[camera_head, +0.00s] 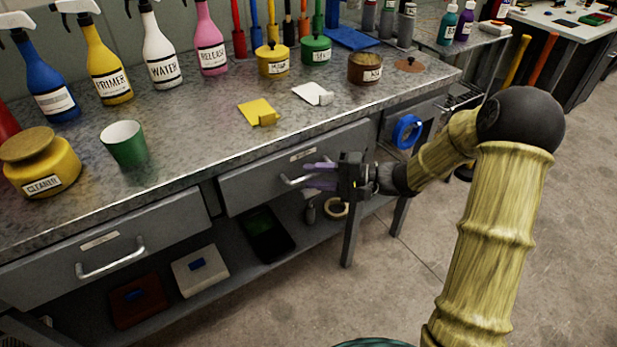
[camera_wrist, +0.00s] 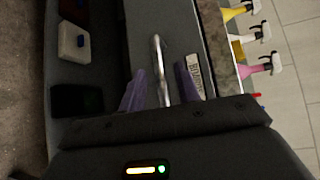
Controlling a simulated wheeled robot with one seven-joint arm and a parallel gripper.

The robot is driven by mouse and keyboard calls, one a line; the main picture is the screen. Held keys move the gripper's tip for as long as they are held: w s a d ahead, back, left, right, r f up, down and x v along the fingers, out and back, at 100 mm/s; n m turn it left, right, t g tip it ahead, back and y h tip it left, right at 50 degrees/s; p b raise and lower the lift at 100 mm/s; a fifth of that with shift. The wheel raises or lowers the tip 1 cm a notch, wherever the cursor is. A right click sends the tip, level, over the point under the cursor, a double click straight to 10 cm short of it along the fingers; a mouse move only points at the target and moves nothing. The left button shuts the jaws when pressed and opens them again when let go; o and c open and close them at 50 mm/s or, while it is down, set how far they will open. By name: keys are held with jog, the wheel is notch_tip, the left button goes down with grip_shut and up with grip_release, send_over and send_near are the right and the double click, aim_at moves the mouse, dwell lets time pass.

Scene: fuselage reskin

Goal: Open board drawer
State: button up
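The grey drawer (camera_head: 262,180) with a bar handle (camera_head: 290,181) is under the workbench top, and its front looks flush with the bench. Its label (camera_wrist: 194,72) shows in the wrist view and seems to start with "BOARD", though it is partly hidden. My gripper (camera_head: 318,175) is in front of this drawer, with its purple fingers pointing at the handle. In the wrist view the metal handle (camera_wrist: 158,60) lies between the two spread fingers (camera_wrist: 161,88), with a gap visible on each side. Nothing is gripped.
A second drawer (camera_head: 110,250) is at the left. The lower shelf holds a black tray (camera_head: 265,235), a pale box (camera_head: 200,270) and a tape roll (camera_head: 335,208). Bottles, pots and a green cup (camera_head: 125,145) stand on the benchtop (camera_head: 200,130). Floor in front is clear.

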jog(key=shift+x, duration=1.05)
grip_shut()
jog(key=shift+d, duration=0.1)
